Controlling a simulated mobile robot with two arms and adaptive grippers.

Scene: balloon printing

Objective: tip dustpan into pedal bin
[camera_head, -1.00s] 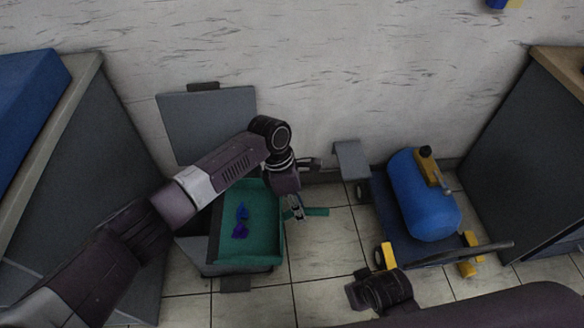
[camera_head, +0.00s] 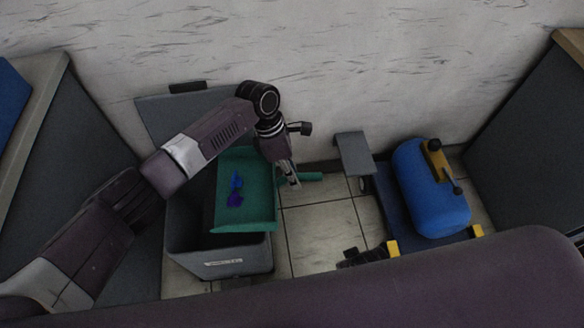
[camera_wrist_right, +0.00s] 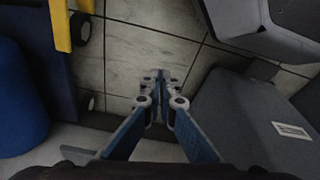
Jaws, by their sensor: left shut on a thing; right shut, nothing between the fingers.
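The green dustpan (camera_head: 256,205) is over the grey pedal bin (camera_head: 190,262) in the head view, with blue and purple scraps (camera_head: 235,190) lying in its pan. My left gripper (camera_head: 292,180) is shut on the dustpan's handle, which sticks out to the right. The bin's lid (camera_head: 160,118) stands open toward the wall. The dustpan hides much of the bin's opening. My right gripper (camera_wrist_right: 158,82) is shut and empty in the right wrist view, above the floor. The bin (camera_wrist_right: 245,115) also shows at the right there.
A blue tank (camera_head: 432,190) on a wheeled cart stands right of the bin; its yellow part (camera_wrist_right: 62,25) shows in the wrist view. Grey cabinets (camera_head: 105,110) flank both sides. Tiled floor (camera_head: 315,225) is clear between bin and cart.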

